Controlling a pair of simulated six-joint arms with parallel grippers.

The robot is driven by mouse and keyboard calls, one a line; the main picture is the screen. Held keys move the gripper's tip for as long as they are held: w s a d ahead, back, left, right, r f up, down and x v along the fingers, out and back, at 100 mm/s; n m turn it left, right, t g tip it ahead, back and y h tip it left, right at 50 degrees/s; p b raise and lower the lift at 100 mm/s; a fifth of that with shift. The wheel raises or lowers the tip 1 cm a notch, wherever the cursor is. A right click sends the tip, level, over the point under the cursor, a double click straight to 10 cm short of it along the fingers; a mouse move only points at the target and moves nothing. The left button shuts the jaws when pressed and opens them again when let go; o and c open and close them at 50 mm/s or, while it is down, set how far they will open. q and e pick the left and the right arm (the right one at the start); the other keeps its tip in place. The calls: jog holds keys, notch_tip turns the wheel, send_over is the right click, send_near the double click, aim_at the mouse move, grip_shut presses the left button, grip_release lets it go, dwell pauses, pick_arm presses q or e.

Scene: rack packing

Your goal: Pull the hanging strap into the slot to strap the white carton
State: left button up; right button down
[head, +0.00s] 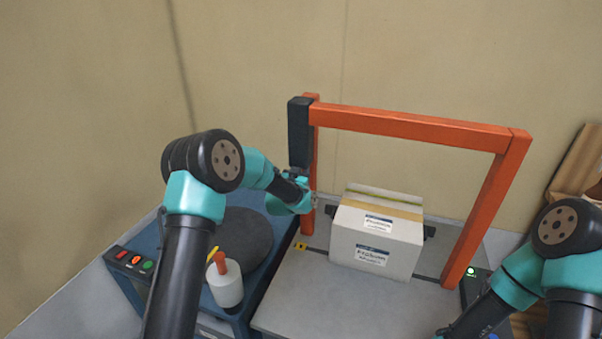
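The white carton (376,246) with printed labels stands on the grey table of the strapping machine, under the orange arch (415,127). A tan band (383,206) runs across its top; I cannot tell whether it is tape or strap. I cannot make out a separate hanging strap. A dark slot line (427,279) crosses the table beside the carton. My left gripper (312,201) is at the arch's left post, left of the carton and apart from it; its fingers are too small to read. My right gripper (440,335) is at the bottom edge, mostly cut off.
A blue cart (139,285) with lit buttons stands at the left, holding a dark round disc (245,238) and a white bottle with a red cap (225,287). Brown cardboard (575,165) leans at the right. The front table is clear.

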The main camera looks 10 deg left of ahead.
pick_arm(q)
jog(key=shift+c, duration=0.4)
grip_shut()
